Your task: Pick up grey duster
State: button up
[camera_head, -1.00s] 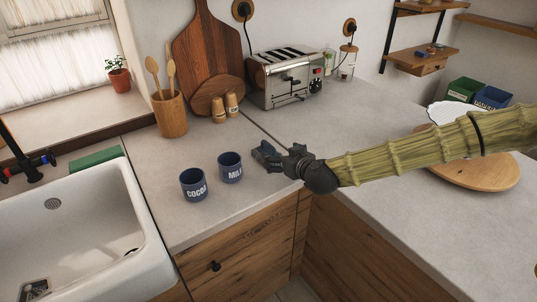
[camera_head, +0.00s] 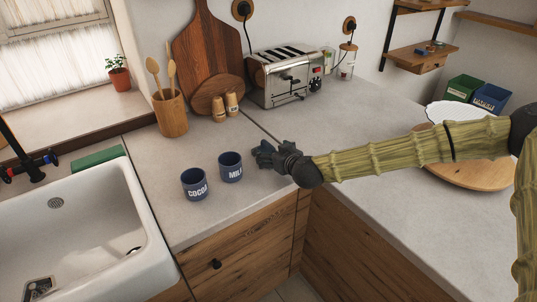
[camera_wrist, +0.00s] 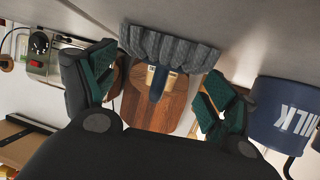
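A grey ruffled duster (camera_wrist: 170,48) with a dark blue handle (camera_wrist: 157,84) shows at the top middle of the wrist view, where the picture is upside down. It lies on the counter with its handle pointing toward my wrist. My gripper (camera_wrist: 158,78) is open, with one green-padded finger on each side of the handle and gaps left between. In the head view my gripper (camera_head: 268,157) is low over the counter, just right of the MILK mug. There the duster cannot be told apart from the gripper, which largely hides it.
The MILK mug (camera_head: 231,168) stands close beside my gripper, with the COCOA mug (camera_head: 194,185) left of it. Behind are a toaster (camera_head: 285,78), two small shakers and a wooden utensil pot (camera_head: 171,114). The sink (camera_head: 75,225) is left. Counter in front of the toaster is clear.

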aim_at(273, 147)
jog(key=c, duration=0.8)
jog(key=shift+r, duration=0.2)
jog(key=shift+c, duration=0.2)
jog(key=shift+r+b, duration=0.6)
jog(key=shift+r, duration=1)
jog(key=s+d+b, duration=0.1)
jog(key=s+d, duration=0.2)
jog(key=s, duration=0.4)
jog(key=s+d+r+b, duration=0.1)
jog(key=s+d+b, duration=0.1)
jog(key=s, duration=0.5)
jog(key=shift+s+d+r, duration=0.25)
jog(key=shift+d, duration=0.65)
